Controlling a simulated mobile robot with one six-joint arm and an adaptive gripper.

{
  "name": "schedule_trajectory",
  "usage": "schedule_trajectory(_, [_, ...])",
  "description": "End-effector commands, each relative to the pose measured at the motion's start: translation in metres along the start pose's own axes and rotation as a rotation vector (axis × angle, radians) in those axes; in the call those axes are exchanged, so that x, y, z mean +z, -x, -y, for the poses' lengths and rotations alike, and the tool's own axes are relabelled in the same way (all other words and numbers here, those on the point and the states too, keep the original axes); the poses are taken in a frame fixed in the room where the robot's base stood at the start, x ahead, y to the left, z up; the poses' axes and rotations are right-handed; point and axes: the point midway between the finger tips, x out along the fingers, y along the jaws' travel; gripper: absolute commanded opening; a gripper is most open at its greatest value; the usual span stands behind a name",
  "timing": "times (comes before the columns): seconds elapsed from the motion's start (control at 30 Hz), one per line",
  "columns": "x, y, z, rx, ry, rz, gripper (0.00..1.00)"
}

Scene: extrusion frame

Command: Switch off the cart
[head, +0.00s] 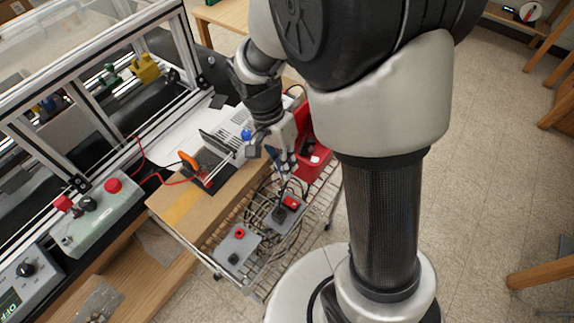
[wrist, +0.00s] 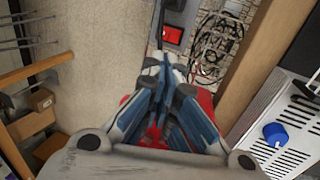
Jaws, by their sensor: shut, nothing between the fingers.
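The cart is a wire-shelf trolley (head: 268,268) with a wooden top board (head: 185,207). On its lower wire shelf lies a grey box with a red switch (head: 291,202) and a black plug or socket beside it. The red switch also shows in the wrist view (wrist: 173,34), just beyond my fingertips. A second grey box (head: 238,246) with a red round button and a black part sits nearer the front left. My gripper (head: 286,168) is shut and empty, pointing down above the shelf; in the wrist view its fingers (wrist: 165,68) meet. I cannot tell whether it touches anything.
Black cables (head: 262,212) lie coiled on the shelf. A red bin (head: 312,150) stands close beside my gripper. A white vented device with a blue knob (wrist: 275,134) is on the cart top. A framed machine and control box (head: 98,210) stand left.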

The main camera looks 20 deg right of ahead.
Motion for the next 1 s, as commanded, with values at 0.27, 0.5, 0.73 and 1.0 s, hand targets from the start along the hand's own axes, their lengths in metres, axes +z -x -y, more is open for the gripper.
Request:
schedule_trajectory(0.27, [0.001, -0.066, 0.0, 0.005, 0.0, 0.002, 0.0])
schedule_trajectory(0.5, [0.0, -0.1, 0.0, 0.001, 0.0, 0.001, 0.0])
schedule_trajectory(0.73, [0.0, -0.108, 0.0, 0.0, 0.001, 0.0, 0.0])
schedule_trajectory(1.0, [0.0, -0.108, 0.0, 0.0, 0.0, 0.0, 0.0])
